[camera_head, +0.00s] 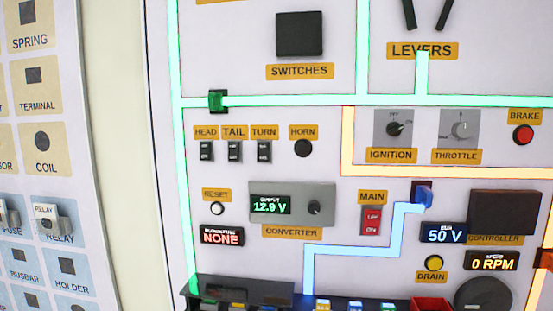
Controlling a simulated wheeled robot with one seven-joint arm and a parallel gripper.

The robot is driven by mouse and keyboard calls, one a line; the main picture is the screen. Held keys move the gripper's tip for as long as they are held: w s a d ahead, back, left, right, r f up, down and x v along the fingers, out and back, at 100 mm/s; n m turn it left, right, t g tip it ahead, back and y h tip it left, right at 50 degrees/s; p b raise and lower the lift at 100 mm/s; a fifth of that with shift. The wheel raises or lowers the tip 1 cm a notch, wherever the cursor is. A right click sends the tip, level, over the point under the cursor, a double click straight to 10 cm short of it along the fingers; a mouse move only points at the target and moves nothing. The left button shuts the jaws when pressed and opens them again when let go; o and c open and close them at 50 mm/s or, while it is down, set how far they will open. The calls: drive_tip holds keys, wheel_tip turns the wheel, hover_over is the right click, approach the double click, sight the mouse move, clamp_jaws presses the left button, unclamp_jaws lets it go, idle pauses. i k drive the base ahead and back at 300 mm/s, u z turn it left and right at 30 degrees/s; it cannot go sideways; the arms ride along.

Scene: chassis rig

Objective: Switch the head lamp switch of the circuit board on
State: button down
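The head lamp switch (206,151) is a small black rocker switch on the upright white circuit board (330,60). It sits directly under the yellow HEAD label (206,132). It is the leftmost of three similar rockers, beside the tail switch (234,151) and the turn switch (264,151). Its position is too small to tell for sure. Nothing covers it. My gripper does not show in this view.
A round black horn button (303,148) is right of the rockers. The converter (292,203), reading 12.9 V, and the reset button (217,208) are below. A green connector (217,100) is above. A black tray (240,288) juts out at the bottom.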

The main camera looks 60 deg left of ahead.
sight(205, 146)
drive_tip(key=z, duration=0.85)
drive_tip(key=k, duration=2.65)
drive_tip(key=u, duration=1.85)
drive_tip(key=i, duration=0.7)
drive_tip(key=u, duration=0.05)
